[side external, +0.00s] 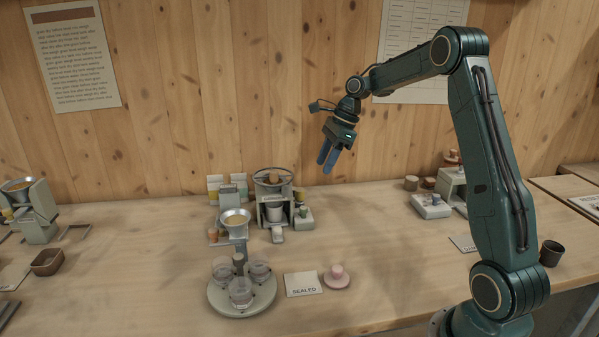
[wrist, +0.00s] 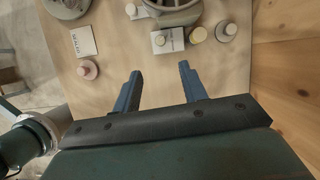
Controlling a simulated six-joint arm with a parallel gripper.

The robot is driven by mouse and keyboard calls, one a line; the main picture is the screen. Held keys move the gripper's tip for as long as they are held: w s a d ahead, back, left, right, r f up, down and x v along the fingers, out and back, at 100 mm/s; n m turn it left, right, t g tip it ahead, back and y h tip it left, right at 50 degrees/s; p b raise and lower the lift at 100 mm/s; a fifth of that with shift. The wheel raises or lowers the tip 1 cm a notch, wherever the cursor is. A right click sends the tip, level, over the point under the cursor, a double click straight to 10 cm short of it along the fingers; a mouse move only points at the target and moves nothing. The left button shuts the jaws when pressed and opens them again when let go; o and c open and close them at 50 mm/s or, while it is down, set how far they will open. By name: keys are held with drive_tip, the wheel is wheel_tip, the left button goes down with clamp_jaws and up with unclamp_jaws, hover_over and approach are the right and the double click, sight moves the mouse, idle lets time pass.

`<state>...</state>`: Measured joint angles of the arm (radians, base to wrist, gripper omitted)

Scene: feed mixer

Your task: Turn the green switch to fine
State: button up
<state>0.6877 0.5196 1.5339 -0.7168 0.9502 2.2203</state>
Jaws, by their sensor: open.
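A small knob with a greenish top (side external: 303,210) stands on a pale box (side external: 304,223) at the right side of the feed mixer (side external: 272,198); it looks like the green switch. Any "fine" marking and the switch's setting are too small to read. My gripper (side external: 328,160) is open and empty, in the air above and to the right of the mixer, fingers pointing down. Its two blue fingers also show apart in the wrist view (wrist: 160,68).
A "SEALED" card (side external: 303,284) and a pink knob (side external: 337,275) lie in front. A round stand with jars (side external: 241,296) is front left. Small round pieces (wrist: 229,28) stand near the wall. Another knobbed box (side external: 432,206) is at right. Table between is clear.

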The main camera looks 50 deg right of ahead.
sight(305, 207)
drive_tip(key=shift+s+r, duration=0.1)
drive_tip(key=x, duration=1.3)
drive_tip(key=shift+f, duration=0.4)
clamp_jaws()
